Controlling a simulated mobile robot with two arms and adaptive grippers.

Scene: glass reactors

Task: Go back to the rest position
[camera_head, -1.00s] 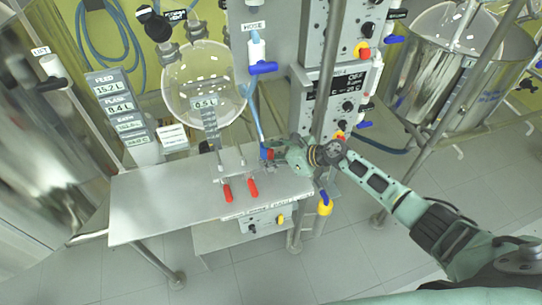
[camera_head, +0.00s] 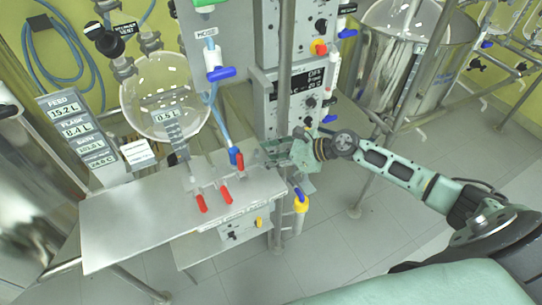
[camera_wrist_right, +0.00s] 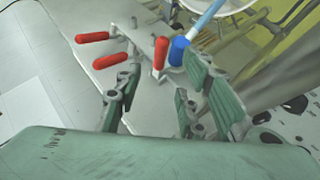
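My right gripper (camera_head: 268,152) is at the right end of the steel shelf (camera_head: 130,215), just right of a red handle (camera_head: 240,161) and a blue hose end (camera_head: 233,154). In the right wrist view the fingers (camera_wrist_right: 158,92) are spread, with nothing held between them. The upright red handle (camera_wrist_right: 160,52) and the blue hose end (camera_wrist_right: 178,50) show beyond the fingertips, seemingly apart from them. My left gripper is not in view.
Two more red handles (camera_head: 202,203) (camera_head: 226,195) lie along the shelf. A round glass flask (camera_head: 165,95) hangs above it. A control panel (camera_head: 300,95) and post stand behind my right gripper. A steel vessel (camera_head: 400,65) stands back right. Open floor (camera_head: 400,225) lies below my right arm.

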